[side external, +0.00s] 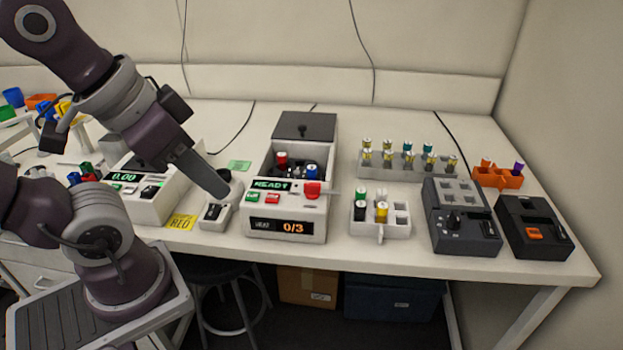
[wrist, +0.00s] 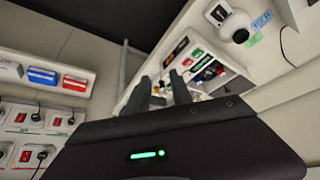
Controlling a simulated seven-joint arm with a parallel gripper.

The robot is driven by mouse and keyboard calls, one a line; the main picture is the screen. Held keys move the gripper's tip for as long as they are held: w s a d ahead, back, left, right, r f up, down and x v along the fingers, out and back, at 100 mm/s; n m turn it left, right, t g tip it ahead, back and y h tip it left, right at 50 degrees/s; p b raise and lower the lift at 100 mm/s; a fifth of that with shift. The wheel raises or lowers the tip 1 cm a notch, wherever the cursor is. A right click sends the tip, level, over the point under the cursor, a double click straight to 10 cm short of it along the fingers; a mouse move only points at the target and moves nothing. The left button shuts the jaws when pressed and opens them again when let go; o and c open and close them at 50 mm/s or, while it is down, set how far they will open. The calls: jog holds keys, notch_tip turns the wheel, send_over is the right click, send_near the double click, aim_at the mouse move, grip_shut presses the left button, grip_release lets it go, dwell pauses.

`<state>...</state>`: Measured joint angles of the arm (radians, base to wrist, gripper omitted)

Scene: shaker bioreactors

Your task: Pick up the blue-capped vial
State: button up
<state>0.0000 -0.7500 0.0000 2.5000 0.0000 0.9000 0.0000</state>
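The blue-capped vial (side external: 312,171) stands upright in the open well of the white machine (side external: 318,226) in the side view, to the right of a red-capped vial (side external: 281,160). My gripper (side external: 222,193) is to the left of that machine, above the bench by a small white switch box (side external: 214,217).
The machine's dark lid (side external: 305,127) is raised behind the well. To the right are a white rack (side external: 398,218) with green- and yellow-capped vials, a grey rack (side external: 376,172) of several vials, two dark devices (side external: 461,228) (side external: 533,232) and an orange rack (side external: 493,180). Clear bench lies behind.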

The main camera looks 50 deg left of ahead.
jog(key=w+a+r+m+g, duration=0.1)
jog(key=w+a+r+m, duration=0.1)
jog(key=w+m, duration=0.35)
jog(key=m+g, duration=0.5)
jog(key=m, duration=1)
send_over(312, 167)
jog(key=shift+n, duration=0.25)
jog(key=f, duration=1.2)
jog(key=shift+s+a+f, duration=0.1)
jog(key=shift+s+f, duration=0.05)
jog(key=shift+s, duration=0.05)
notch_tip(312, 167, down, 6)
jog(key=shift+w+f, duration=0.1)
jog(key=shift+f, duration=0.6)
grip_shut()
